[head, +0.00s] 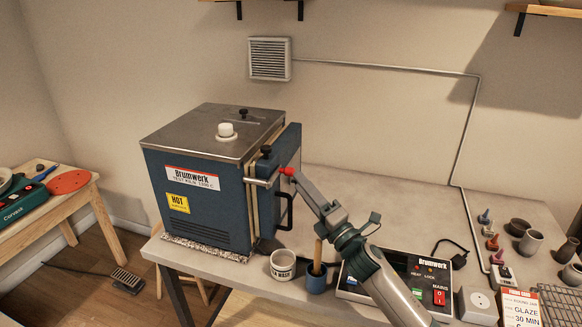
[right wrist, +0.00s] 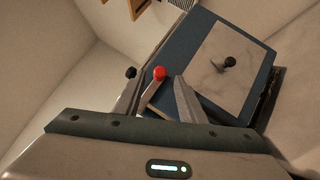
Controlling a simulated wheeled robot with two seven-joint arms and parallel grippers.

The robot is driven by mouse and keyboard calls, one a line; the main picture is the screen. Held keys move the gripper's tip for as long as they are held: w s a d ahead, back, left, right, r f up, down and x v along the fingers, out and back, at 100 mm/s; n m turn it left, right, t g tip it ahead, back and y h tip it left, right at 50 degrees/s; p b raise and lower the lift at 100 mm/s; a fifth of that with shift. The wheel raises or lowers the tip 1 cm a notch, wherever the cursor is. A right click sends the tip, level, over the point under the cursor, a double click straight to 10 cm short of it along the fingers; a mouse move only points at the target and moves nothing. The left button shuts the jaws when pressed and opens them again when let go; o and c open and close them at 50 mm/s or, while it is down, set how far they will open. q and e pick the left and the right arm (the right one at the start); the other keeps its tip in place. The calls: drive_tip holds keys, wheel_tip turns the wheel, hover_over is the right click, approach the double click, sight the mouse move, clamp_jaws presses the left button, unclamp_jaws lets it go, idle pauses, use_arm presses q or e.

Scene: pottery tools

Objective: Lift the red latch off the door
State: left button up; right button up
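The red latch (head: 288,171) is a small red knob at the end of a metal bar by the front edge of the kiln door (head: 292,150). The door belongs to the blue kiln (head: 205,190) with a grey lid. My right gripper (head: 294,178) reaches up to the knob from the lower right. In the right wrist view the red knob (right wrist: 160,73) shows between the tips of my right gripper (right wrist: 161,80), with a small gap seen on each side, so the fingers look open around it. I cannot tell whether they touch it. My left gripper is out of view.
A black door handle (head: 286,210) is just below the latch. A white cup (head: 283,265), a blue pot (head: 316,278) with a wooden tool and a control box (head: 400,275) stand on the table below my right arm. Small pots (head: 530,242) are at the far right.

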sight(291, 172)
drive_tip(key=shift+p+x, duration=0.7)
drive_tip(key=shift+x, duration=2.35)
clamp_jaws()
